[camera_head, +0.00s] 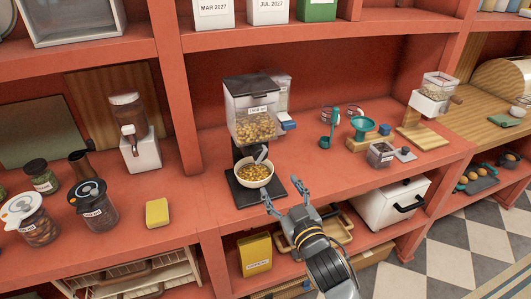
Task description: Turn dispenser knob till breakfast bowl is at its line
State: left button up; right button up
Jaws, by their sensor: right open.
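The dispenser (250,105) is a clear bin of cereal with a dark lid and a white label, standing on the middle shelf. A pale breakfast bowl (254,182) stands under it on a black base and holds yellow-brown cereal. A grey curved part (262,154) shows just above the bowl; I cannot tell if it is the knob. A blue part (288,126) sits at the dispenser's right side. The bowl's line cannot be made out. My right gripper (284,193) is open and empty, in front of the bowl and apart from it. My left gripper is out of view.
A teal scoop (327,130), a teal funnel (364,126) and a small clear container (381,154) stand to the right. A yellow sponge (157,212) and several jars are at left. A yellow box (255,254) and white bin (392,202) are below.

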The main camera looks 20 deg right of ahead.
aim_at(262, 157)
jog(key=w+p, duration=0.1)
jog(key=w, duration=0.3)
jog(key=w+p, duration=0.1)
jog(key=w, duration=0.4)
jog(key=w+p, duration=0.1)
jog(key=w, duration=0.3)
jog(key=shift+w+a, duration=0.3)
jog(key=c, duration=1.2)
jog(key=shift+o, duration=0.2)
jog(key=shift+n, duration=1.4)
